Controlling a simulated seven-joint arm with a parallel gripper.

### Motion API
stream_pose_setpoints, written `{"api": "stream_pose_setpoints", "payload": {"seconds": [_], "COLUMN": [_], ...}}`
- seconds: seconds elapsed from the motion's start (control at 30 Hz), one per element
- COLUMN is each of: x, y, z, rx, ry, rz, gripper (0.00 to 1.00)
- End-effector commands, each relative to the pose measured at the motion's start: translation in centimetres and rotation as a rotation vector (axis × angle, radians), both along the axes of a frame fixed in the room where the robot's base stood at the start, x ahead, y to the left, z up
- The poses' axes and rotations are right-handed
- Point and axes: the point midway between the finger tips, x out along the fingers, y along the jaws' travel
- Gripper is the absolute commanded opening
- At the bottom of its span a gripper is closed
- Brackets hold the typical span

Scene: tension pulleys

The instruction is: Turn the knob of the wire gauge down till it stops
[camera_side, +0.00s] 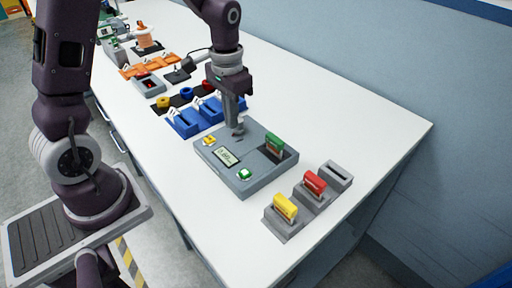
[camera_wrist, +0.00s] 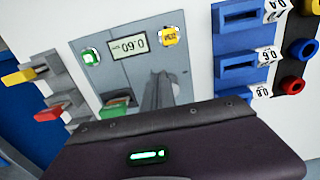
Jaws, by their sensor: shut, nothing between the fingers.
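The wire gauge (camera_side: 230,178) is a grey box on the white table. It has a small display (camera_side: 227,156), a yellow button, a green button and a green-topped block in a dark recess. In the wrist view the gauge (camera_wrist: 123,73) shows its display (camera_wrist: 128,45) upside down, seemingly reading 0.60. My gripper (camera_side: 238,128) points down at the gauge's far corner, shut and empty. A small grey piece at its fingertips looks like the knob; contact is unclear. In the wrist view my gripper (camera_wrist: 158,88) hides the knob.
Yellow (camera_side: 285,207) and red (camera_side: 314,183) blocks stand in grey holders at right; a third holder (camera_side: 337,176) is empty. Blue slotted blocks (camera_side: 185,122) stand close behind the gauge, with spools beyond. Free table lies to the right.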

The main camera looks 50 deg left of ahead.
Motion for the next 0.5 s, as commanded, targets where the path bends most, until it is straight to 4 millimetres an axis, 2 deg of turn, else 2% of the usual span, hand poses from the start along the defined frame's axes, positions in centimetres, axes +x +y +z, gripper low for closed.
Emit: {"api": "stream_pose_setpoints", "payload": {"seconds": [0.13,0.5], "x": [-0.01,0.03], "y": [0.00,0.01], "z": [-0.87,-0.93], "rx": [0.000,0.000], "ry": [0.000,0.000], "rz": [0.000,0.000], "gripper": [0.00,0.00]}}
